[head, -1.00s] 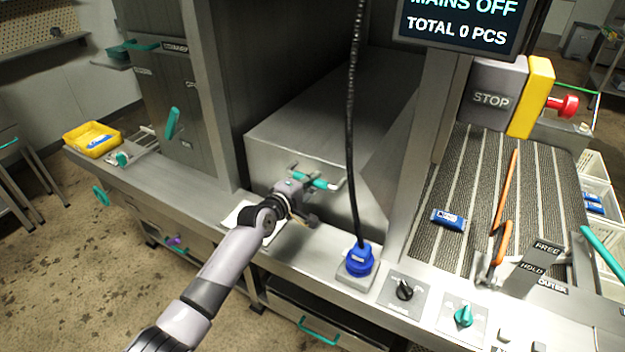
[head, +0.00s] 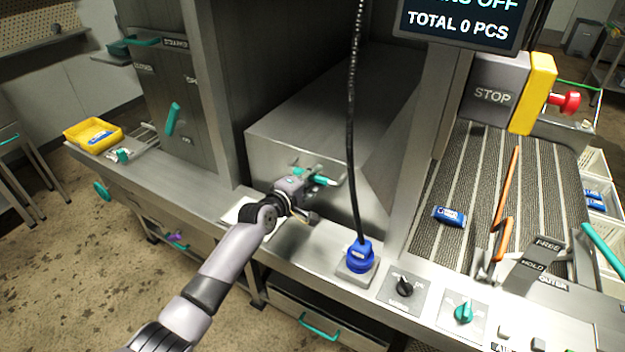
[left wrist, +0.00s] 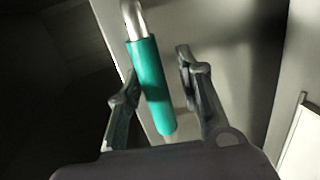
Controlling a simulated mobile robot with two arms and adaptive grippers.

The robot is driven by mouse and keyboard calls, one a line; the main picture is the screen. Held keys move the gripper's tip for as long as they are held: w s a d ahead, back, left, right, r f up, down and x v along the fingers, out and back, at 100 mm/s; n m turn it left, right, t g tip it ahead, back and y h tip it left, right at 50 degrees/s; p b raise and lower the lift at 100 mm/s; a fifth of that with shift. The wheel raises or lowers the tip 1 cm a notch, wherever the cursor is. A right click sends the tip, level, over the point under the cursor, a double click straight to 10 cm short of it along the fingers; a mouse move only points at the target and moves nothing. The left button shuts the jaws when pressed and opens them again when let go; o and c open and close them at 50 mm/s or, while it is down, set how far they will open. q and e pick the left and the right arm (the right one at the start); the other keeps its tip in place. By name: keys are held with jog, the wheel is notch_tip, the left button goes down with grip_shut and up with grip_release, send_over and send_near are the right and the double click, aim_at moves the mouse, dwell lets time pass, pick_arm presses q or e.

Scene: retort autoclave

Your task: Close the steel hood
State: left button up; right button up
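The steel hood (head: 300,115) is a long grey box-shaped cover between the machine's uprights in the head view. Its front face bears a bar handle with a teal grip (head: 325,181). My left gripper (head: 312,192) is at this handle. In the left wrist view the teal grip (left wrist: 151,88) runs between the two fingers of my left gripper (left wrist: 158,85). The fingers are apart, with a visible gap on both sides of the grip. My right gripper is in neither view.
A black cable hangs down to a blue plug (head: 360,255) just right of the handle. A ribbed conveyor (head: 470,180) with a blue pack (head: 449,215) lies at right. A yellow tray (head: 92,136) stands at far left. Knobs line the front ledge.

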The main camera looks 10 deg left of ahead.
pick_arm(q)
jog(key=shift+s, duration=0.1)
jog(key=v, duration=1.1)
jog(key=shift+s, duration=0.35)
jog(key=shift+a, duration=0.15)
